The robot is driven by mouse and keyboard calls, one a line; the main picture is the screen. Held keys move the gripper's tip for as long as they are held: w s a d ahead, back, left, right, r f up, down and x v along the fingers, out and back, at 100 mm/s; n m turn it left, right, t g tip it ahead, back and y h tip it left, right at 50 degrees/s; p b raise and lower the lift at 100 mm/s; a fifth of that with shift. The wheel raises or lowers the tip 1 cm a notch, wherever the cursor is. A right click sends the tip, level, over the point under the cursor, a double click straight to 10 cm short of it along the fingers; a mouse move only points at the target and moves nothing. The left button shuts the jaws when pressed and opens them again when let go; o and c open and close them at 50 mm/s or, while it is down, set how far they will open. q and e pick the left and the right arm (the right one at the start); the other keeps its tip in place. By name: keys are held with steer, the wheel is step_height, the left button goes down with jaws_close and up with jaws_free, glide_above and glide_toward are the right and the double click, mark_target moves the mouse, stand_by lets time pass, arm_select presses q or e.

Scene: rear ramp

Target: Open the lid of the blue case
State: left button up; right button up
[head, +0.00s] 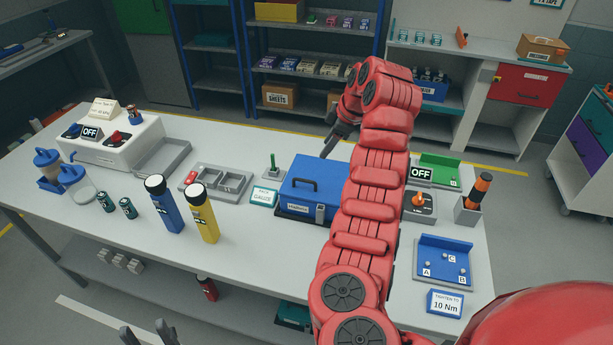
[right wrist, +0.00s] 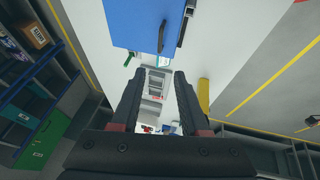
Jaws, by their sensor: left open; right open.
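My right gripper (head: 330,148) is open and empty, above the far edge of the case. In the right wrist view, the open fingers (right wrist: 159,76) have nothing between them, and the blue case (right wrist: 132,18) shows beyond them at the top. My left gripper (head: 146,334) is open and empty at the bottom edge, in front of the table.
A yellow bottle (head: 204,217) and a blue bottle (head: 165,210) stand left of the case. A small sign (head: 263,197) and a grey divided tray (head: 217,183) are closer to it. A blue tray (head: 443,265) and an orange-knobbed switch box (head: 420,206) lie to the right.

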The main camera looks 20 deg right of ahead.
steer(key=b, duration=0.5)
glide_toward(307, 182)
steer(key=f, duration=0.1)
steer(key=w+a+f+b, duration=0.1)
steer(key=w+f, duration=0.1)
steer(key=shift+w+a, duration=0.15)
steer(key=shift+a, duration=0.1)
steer(key=x, duration=0.2)
steer(key=shift+w+f, duration=0.15)
steer(key=shift+f, duration=0.05)
steer(key=shift+w+a+f+p, duration=0.1)
steer(key=shift+w+f+p, duration=0.2)
steer(key=shift+f, duration=0.35)
jaws_close()
stand_by(0.4)
